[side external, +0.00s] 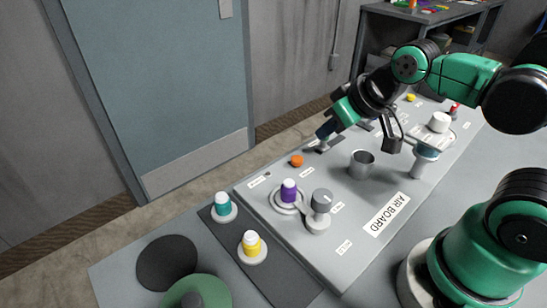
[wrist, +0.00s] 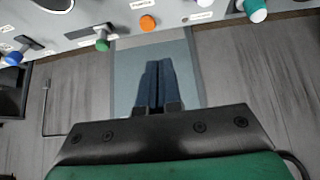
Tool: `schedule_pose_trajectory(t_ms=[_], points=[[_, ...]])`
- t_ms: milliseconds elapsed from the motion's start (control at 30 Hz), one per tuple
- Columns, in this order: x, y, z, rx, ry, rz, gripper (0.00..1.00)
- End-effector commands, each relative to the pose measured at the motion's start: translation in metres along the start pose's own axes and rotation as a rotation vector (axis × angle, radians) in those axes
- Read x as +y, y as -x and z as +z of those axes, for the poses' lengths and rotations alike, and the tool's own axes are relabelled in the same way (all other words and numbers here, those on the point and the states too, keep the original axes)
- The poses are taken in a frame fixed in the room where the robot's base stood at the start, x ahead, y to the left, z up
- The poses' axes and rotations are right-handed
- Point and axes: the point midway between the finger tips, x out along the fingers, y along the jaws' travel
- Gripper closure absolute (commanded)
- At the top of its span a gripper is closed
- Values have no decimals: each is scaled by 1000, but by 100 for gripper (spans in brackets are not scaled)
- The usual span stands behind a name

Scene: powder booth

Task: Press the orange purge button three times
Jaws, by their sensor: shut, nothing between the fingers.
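The orange purge button (side external: 296,160) is a small round knob on the grey air board, near its far left edge in the side view. It also shows in the wrist view (wrist: 148,23), at the top and a little left of centre. My gripper (side external: 325,131) is above the board, to the right of the button and higher in the side view. In the wrist view the dark fingers of my gripper (wrist: 158,64) are together with nothing between them. The fingertips point toward the button in that view and appear apart from it.
On the board (side external: 393,213) are a purple-topped bottle (side external: 288,191), a grey knob (side external: 322,201), a metal cup (side external: 362,164) and a white-topped knob (side external: 439,122). Teal (side external: 222,205) and yellow (side external: 251,243) bottles stand on a dark strip at the left. A blue-grey door (side external: 160,90) is behind.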

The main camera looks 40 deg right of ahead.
Motion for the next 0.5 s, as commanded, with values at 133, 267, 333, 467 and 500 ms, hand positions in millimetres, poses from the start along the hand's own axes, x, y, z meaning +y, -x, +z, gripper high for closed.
schedule_pose_trajectory(t_ms=[133,267,333,467,500], points=[[2,3,-12,-63,0,3,100],[4,5,-31,-173,1,6,100],[6,5,-43,-241,1,7,100],[10,1,-61,-368,1,7,100],[12,0,-66,-404,1,6,100]])
